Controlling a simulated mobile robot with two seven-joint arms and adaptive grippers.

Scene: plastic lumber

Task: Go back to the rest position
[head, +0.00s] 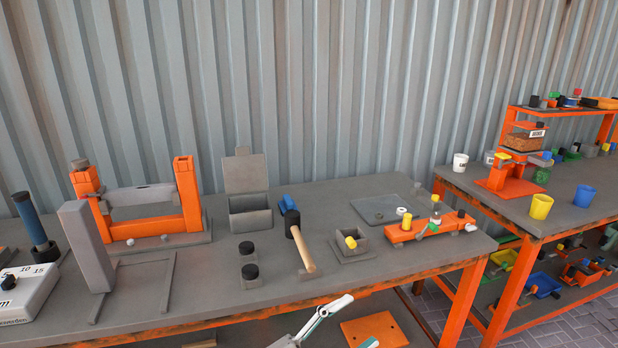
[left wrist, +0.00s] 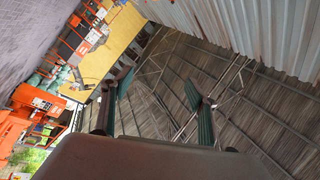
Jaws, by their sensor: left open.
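My left gripper (head: 340,312) shows in part at the bottom edge of the head view, low in front of the near workbench (head: 232,300). In the left wrist view my left gripper (left wrist: 160,88) has its two green-lined fingers spread wide apart, with nothing between them. My right gripper is in neither view.
The bench holds an orange frame (head: 187,196), a grey open box (head: 250,212), a hammer (head: 302,246), dark-capped jars (head: 248,270) and an orange block fixture (head: 405,233). A second orange bench (head: 560,215) stands at the right. A corrugated wall (head: 330,90) closes the back.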

